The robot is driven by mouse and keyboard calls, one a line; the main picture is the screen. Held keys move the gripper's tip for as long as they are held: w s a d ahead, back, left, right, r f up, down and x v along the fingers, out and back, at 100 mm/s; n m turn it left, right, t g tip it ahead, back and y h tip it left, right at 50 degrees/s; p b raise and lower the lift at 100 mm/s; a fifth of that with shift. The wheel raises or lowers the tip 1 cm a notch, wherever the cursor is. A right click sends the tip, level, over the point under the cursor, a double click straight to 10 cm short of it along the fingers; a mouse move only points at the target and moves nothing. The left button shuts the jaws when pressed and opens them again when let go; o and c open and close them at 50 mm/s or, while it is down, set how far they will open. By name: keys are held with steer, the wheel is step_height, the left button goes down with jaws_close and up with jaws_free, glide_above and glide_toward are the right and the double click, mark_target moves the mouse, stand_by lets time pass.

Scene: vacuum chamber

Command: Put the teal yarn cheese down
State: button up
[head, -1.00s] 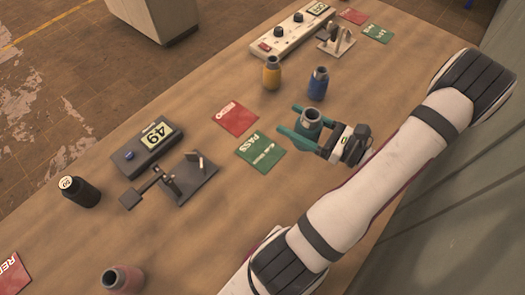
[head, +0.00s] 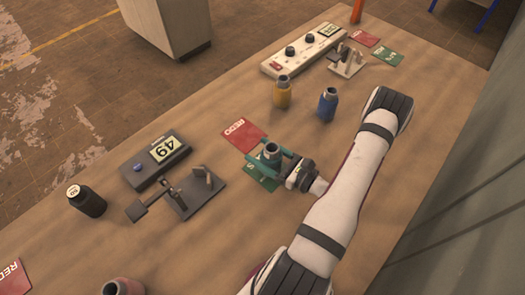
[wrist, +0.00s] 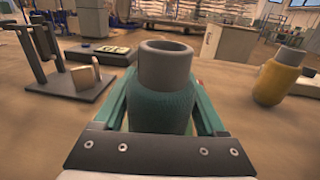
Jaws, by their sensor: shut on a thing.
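The teal yarn cheese (head: 271,159) is upright between the two teal fingers of my gripper (head: 272,162), which is shut on it. In the wrist view the teal yarn cheese (wrist: 163,100) fills the middle, its grey tube end up. In the head view it is over the green PASS card (head: 256,183), which is partly hidden by the cheese and my gripper. I cannot tell whether its base touches the card.
A red REDO card (head: 243,134) lies just behind. A dark box reading 49 (head: 155,160) and a small stand (head: 195,192) are to the left.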

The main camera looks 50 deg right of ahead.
steer(key=shift+f, duration=0.1)
steer(key=o, duration=1.5)
steer(key=shift+o, duration=0.2)
steer(key=shift+s+d, duration=0.1)
steer(key=shift+s, duration=0.2)
steer(key=s, duration=0.3)
steer(key=s+d, duration=0.1)
steer(key=s, duration=0.7)
steer(key=shift+s+d, duration=0.15)
steer(key=shift+d, duration=0.05)
